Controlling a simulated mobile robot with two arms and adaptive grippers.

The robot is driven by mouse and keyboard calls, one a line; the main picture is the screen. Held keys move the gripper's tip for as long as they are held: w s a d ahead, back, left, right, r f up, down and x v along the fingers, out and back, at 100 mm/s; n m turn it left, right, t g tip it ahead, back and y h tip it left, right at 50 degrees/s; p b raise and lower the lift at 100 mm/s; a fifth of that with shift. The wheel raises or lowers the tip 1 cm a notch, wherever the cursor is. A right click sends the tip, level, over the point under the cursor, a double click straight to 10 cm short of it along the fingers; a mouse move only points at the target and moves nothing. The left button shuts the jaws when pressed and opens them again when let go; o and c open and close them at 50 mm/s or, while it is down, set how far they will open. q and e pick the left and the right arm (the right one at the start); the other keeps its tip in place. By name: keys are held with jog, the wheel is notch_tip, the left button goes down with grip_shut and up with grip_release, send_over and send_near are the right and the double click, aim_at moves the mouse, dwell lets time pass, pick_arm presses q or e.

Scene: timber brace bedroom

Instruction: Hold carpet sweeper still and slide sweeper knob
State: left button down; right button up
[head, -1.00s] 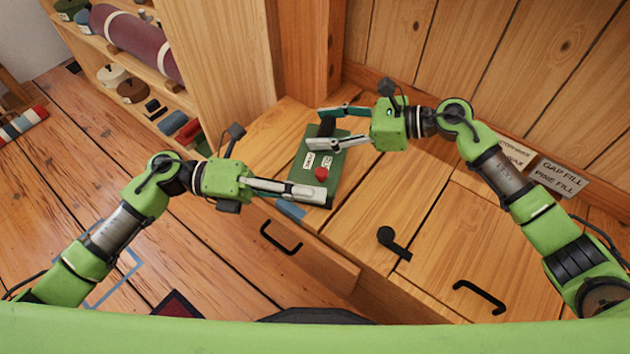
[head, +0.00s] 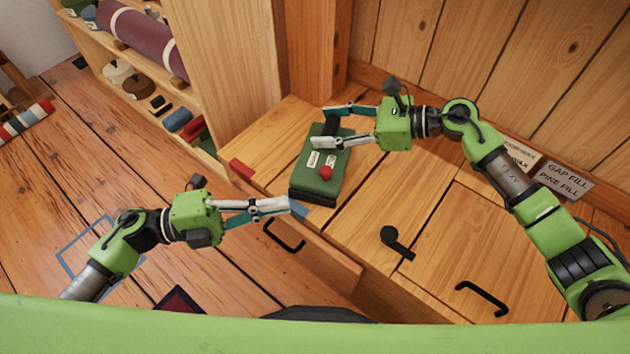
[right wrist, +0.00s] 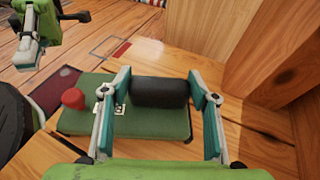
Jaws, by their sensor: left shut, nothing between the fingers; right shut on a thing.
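The carpet sweeper (head: 310,178) is a dark green flat box on the wooden cabinet top, with two white labels and a red knob (head: 325,172) on its upper face. The knob also shows at the left of the sweeper in the right wrist view (right wrist: 73,98). My right gripper (head: 320,126) is shut on the sweeper's black handle, which lies between its fingers in the right wrist view (right wrist: 160,92). My left gripper (head: 288,205) is shut and empty, in front of and below the sweeper's near end, apart from the knob.
A red block (head: 241,169) lies at the cabinet top's left edge. A blue piece (head: 299,210) is by the left fingertips. A black lever-like piece (head: 393,240) lies on the cabinet top. Shelves (head: 190,85) stand at left, and a timber wall is behind.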

aim_at(325, 174)
pick_arm(q)
jog(key=x, duration=1)
jog(key=shift+w+r, duration=0.1)
jog(key=shift+w+a+f, duration=0.15)
jog(key=shift+w+a, duration=0.15)
jog(key=shift+w, duration=0.25)
jog(key=shift+w+a+f, duration=0.15)
jog(key=shift+w+a, duration=0.2)
jog(key=shift+w, duration=0.2)
jog(key=shift+w+a+f, duration=0.15)
jog(key=shift+w+a, duration=0.25)
jog(key=shift+w, duration=0.2)
